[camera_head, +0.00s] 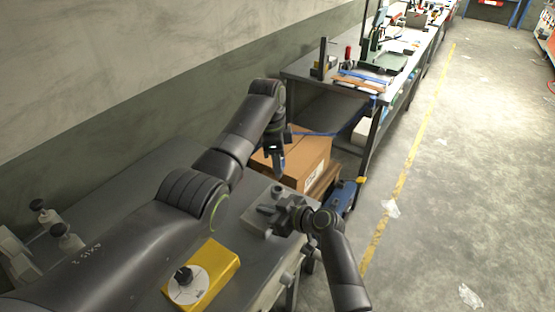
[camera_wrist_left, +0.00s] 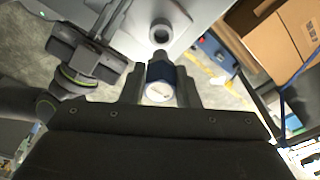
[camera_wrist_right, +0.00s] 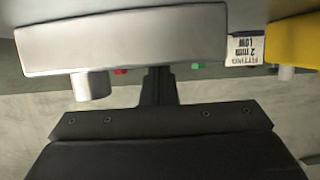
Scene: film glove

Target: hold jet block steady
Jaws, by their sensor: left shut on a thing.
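The grey metal block (camera_head: 262,220), which I take for the jet block, sits on the grey bench top; the right wrist view shows a long grey face (camera_wrist_right: 120,42) and a silver stub. My right gripper (camera_head: 290,213) is at the block. Its fingers (camera_wrist_right: 158,85) look close together at the grey face; whether they touch it is unclear. My left gripper (camera_head: 280,168) is above and behind the block. In the left wrist view it is shut on a blue cylinder (camera_wrist_left: 159,80) with a pale end, close to a round silver port (camera_wrist_left: 160,35).
A yellow box (camera_head: 208,275) with a round dial stands on the bench in front. A cardboard box (camera_head: 305,155) is behind the bench. A label (camera_wrist_right: 245,48) reads "FITTING 2 mm LOW". A workbench with tools runs along the wall; the floor to the right is mostly clear.

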